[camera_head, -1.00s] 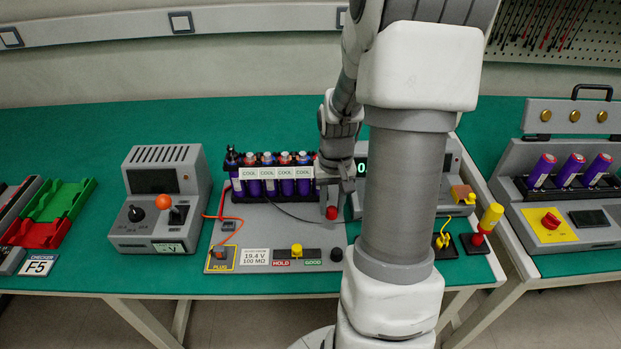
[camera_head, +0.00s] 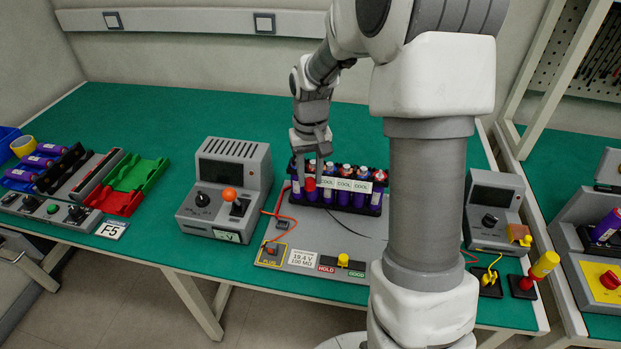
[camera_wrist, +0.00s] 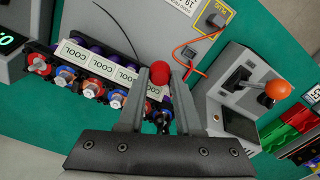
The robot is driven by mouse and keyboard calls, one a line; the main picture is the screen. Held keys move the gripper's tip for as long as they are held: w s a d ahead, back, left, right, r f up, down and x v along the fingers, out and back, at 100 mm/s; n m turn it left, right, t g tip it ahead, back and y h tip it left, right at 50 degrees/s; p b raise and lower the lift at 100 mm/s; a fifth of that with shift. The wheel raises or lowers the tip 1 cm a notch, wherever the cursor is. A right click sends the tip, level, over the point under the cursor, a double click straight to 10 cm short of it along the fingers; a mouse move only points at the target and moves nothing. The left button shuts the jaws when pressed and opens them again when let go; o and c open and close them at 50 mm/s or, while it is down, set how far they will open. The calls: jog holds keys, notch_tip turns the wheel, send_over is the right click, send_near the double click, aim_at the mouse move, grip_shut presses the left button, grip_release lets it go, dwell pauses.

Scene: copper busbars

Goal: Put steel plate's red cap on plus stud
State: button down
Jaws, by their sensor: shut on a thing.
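My gripper (camera_head: 311,172) is shut on the red cap (camera_head: 310,184). In the head view the cap is in front of the left end of a row of purple cells (camera_head: 345,198) with COOL labels. In the wrist view the red cap (camera_wrist: 160,72) sits between the fingertips (camera_wrist: 158,88), beside the end of the cell row. The grey steel plate (camera_head: 325,234) lies under and in front of the row. The cell tops show red and blue rings with metal studs. I cannot tell which is the plus stud; my gripper hides part of the row's left end.
A grey tester (camera_head: 232,175) with an orange-knobbed lever stands left of the plate. An orange wire (camera_head: 281,215) runs to the PLUG corner. My arm covers the plate's right side. Another grey box (camera_head: 492,200) and a yellow-handled tool (camera_head: 541,267) are at right. Green table behind the row is clear.

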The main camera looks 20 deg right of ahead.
jog(key=d+r+m+p, duration=0.1)
jog(key=d+r+p, duration=0.1)
jog(key=d+p, duration=0.2)
jog(key=s+d+r+m+p, duration=0.1)
jog(key=d+p, duration=0.3)
jog(key=d, duration=0.4)
jog(key=d+r+m+p, duration=0.2)
jog(key=d+r+p, duration=0.1)
jog(key=d, duration=0.3)
jog(key=shift+s+r+p, duration=0.3)
jog(key=shift+r+p, duration=0.05)
jog(key=shift+p, duration=0.25)
jog(key=shift+a+f+b, duration=0.1)
jog(key=shift+f+b, duration=0.95)
jog(key=shift+f, duration=0.65)
jog(key=shift+f+b, duration=1.25)
jog(key=shift+f, duration=0.45)
jog(key=shift+f, duration=0.2)
jog(key=c, duration=0.5)
grip_release()
